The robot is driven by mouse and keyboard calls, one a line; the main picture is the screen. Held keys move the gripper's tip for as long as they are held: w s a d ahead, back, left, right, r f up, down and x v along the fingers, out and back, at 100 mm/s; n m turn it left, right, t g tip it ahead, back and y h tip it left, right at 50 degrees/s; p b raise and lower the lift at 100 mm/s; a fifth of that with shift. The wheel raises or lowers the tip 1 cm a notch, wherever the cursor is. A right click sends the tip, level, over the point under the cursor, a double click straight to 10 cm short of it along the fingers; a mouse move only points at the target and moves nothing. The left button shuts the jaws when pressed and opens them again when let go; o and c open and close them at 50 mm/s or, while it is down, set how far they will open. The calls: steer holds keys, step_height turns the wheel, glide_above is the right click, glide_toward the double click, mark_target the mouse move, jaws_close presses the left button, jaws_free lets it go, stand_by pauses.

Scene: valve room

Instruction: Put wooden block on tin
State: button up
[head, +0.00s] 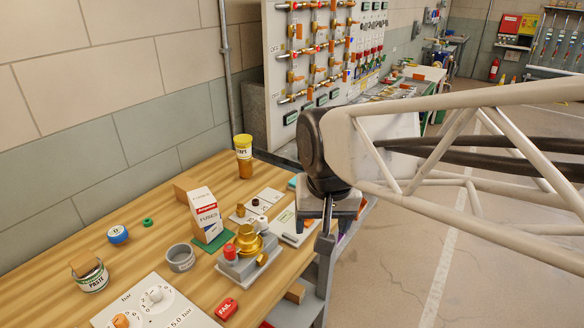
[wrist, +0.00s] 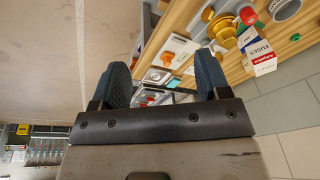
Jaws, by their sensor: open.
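A white-and-green paste tin (head: 93,284) stands at the left of the wooden table. A brown wooden block (head: 87,264) appears to rest on its top, slightly tilted. A grey round open tin or cup (head: 180,258) stands mid-table. My gripper (head: 328,218) is beyond the table's right edge, far from the paste tin. In the wrist view its two dark fingers (wrist: 163,80) are apart with nothing held between them.
A fuses box (head: 205,217), a brass valve on a grey base (head: 248,248), a gauge panel (head: 155,304) and a red FAIL tag (head: 226,309) crowd the table (head: 150,255). A yellow-capped jar (head: 243,157) stands at the back. Open floor lies to the right.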

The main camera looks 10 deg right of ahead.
steer(key=s+d+f+n, duration=0.1)
steer(key=s+d+f, duration=0.1)
steer(key=s+d, duration=0.2)
steer(key=s, duration=0.3)
steer(key=shift+d+f, duration=0.3)
steer(key=shift+d, duration=0.1)
stand_by(0.8)
